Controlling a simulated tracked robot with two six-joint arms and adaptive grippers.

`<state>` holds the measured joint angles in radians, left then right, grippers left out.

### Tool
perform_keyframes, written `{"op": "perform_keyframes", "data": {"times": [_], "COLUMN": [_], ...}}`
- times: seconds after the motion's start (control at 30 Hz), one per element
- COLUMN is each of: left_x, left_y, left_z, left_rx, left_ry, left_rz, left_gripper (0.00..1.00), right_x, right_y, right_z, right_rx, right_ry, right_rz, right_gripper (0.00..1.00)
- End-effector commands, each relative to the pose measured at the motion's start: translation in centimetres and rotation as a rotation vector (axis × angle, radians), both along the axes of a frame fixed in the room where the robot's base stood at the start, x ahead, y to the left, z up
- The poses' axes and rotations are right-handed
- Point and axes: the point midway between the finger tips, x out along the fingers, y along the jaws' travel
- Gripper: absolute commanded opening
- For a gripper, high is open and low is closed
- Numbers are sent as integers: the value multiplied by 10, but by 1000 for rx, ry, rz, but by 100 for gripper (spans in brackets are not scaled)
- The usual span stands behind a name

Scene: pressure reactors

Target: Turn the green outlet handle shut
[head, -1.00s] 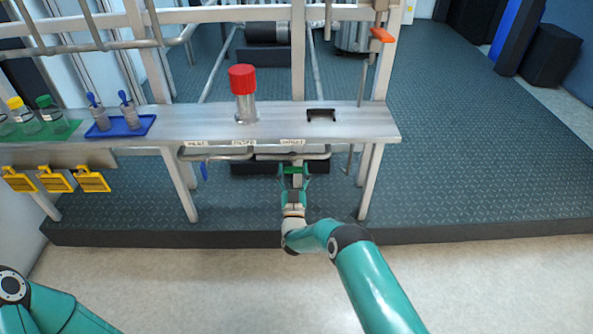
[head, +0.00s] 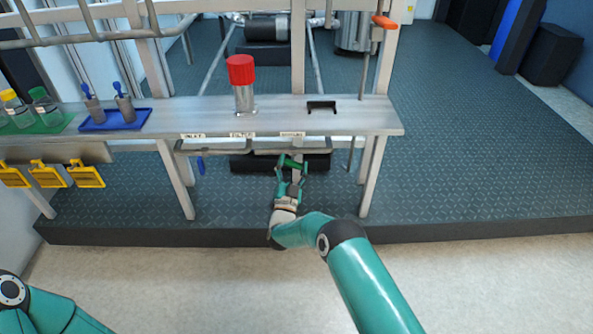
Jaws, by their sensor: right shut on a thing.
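The green outlet handle (head: 294,163) sits under the bench's front edge, below the right-hand label (head: 292,134) on the pipework. It slants slightly, with its right end lower and nearer. My right gripper (head: 290,170) reaches up to it from the front and is shut on it; its fingers hide part of the handle. The valve body behind it is too small to make out. My left arm shows only as a teal link at the lower left, and its gripper is out of view.
A blue handle (head: 201,166) hangs from the pipe to the left. The metal bench (head: 350,115) carries a red-capped cylinder (head: 241,82) and has legs either side of my right gripper. An orange lever (head: 384,22) is at upper right. Yellow tags (head: 86,176) hang at left.

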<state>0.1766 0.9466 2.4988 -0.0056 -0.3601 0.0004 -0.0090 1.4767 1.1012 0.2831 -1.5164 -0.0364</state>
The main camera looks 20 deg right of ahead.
Motion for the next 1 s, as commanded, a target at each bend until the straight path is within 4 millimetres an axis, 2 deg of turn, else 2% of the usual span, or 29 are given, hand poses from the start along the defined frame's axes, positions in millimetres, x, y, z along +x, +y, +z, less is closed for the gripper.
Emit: {"op": "perform_keyframes", "data": {"times": [0.03, 0.3, 1.0], "left_x": [0, 0, 0], "left_y": [0, 0, 0], "left_z": [-8, -27, -65], "left_rx": [0, 0, 0], "left_ry": [0, 0, 0], "left_rz": [0, 0, 0], "left_gripper": [40, 40, 40], "right_x": [0, 0, -1], "right_y": [-3, -4, -7], "right_z": [-3, -2, -2], "right_rx": [45, 291, 901], "right_ry": [-14, -85, -262], "right_rz": [-8, -8, -10], "right_gripper": [31, 31, 31]}}
